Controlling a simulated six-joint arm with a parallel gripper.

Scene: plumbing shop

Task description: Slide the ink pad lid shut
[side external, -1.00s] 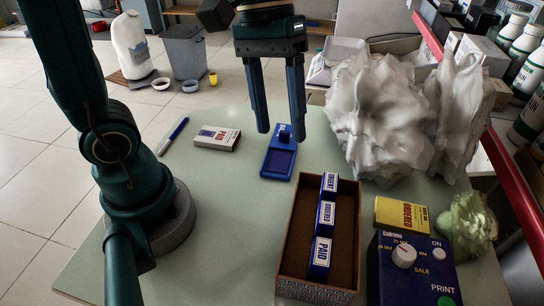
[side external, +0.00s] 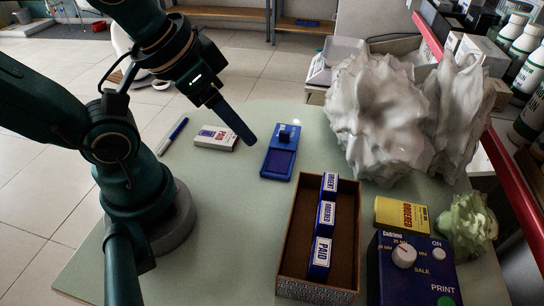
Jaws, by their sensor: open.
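The blue ink pad (side external: 279,162) lies on the pale green table, its dark pad surface showing in the near part. Its lid (side external: 287,135), with a small raised block on top, sits at the far end, so the pad is uncovered. My gripper (side external: 249,140) is to the left of the ink pad, above the table and tilted, seen edge-on so that one finger covers the other. It is open and holds nothing. A small gap shows between the fingertip and the ink pad in the picture.
A white and red box (side external: 215,138) and a blue pen (side external: 173,135) lie to the left. An open box with stamps (side external: 341,195) stands in front. Crumpled white bags (side external: 380,115), a yellow box (side external: 402,214) and a blue device (side external: 412,270) are right. Front-left table is clear.

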